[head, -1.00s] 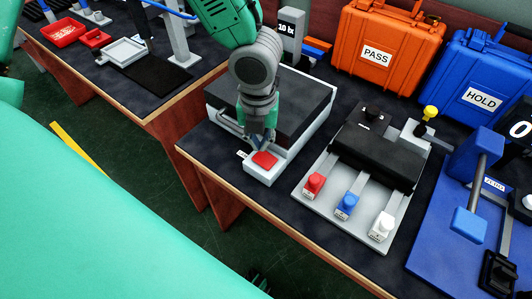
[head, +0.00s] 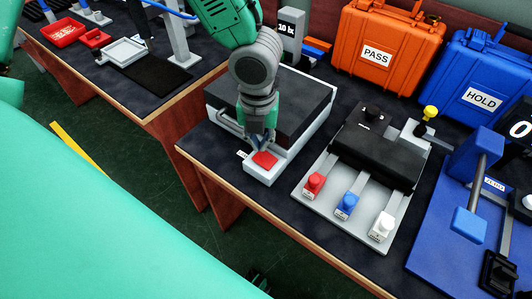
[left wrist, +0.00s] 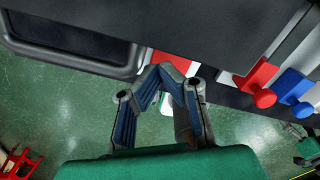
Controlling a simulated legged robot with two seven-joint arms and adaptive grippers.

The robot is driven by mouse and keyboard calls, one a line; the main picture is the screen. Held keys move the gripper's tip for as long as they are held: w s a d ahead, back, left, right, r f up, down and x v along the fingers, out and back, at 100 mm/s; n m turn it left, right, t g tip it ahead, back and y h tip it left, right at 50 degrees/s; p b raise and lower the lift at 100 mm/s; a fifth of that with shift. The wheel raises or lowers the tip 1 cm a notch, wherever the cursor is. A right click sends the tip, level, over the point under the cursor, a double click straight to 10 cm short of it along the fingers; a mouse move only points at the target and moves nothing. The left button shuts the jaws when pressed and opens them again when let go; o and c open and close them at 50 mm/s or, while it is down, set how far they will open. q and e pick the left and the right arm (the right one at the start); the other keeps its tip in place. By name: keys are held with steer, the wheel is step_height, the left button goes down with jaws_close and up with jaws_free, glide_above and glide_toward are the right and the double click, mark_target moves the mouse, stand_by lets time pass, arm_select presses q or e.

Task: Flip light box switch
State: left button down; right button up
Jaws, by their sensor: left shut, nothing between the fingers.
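The light box (head: 208,109) is a white-rimmed box with a dark top panel on the workbench. Its red rocker switch (head: 264,161) sits on a white block at the near end. My left gripper (head: 258,152) points down at the back edge of the switch; I cannot tell whether it touches. In the left wrist view my left gripper (left wrist: 165,70) is shut and empty, its blue-padded fingers meeting at the tips. Part of the red switch (left wrist: 176,60) shows behind the fingertips, which hide the rest. My right gripper is not in view.
Right of the light box stands a grey-plated fixture (head: 328,200) with red, blue and white knobs. An orange PASS case (head: 387,40) and a blue HOLD case (head: 482,75) stand behind. A 10 k block (head: 290,35) stands behind the light box. The bench edge is close in front.

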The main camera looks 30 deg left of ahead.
mark_target(259, 155)
arm_select(q)
steer(key=shift+f+b, duration=0.65)
steer(key=shift+f, duration=0.4)
stand_by(0.4)
steer(key=shift+s+f+b, duration=0.1)
steer(key=shift+f+b, duration=0.25)
steer(key=shift+f, duration=0.15)
steer(key=shift+r, duration=0.15)
steer(key=shift+r+p, duration=0.55)
steer(key=shift+p, duration=0.35)
steer(key=shift+r+p, duration=0.35)
step_height(259, 155, up, 4)
steer(key=p, duration=0.4)
steer(key=shift+f, duration=0.25)
steer(key=shift+r+p, duration=0.85)
steer(key=shift+p, duration=0.1)
steer(key=shift+f, duration=0.1)
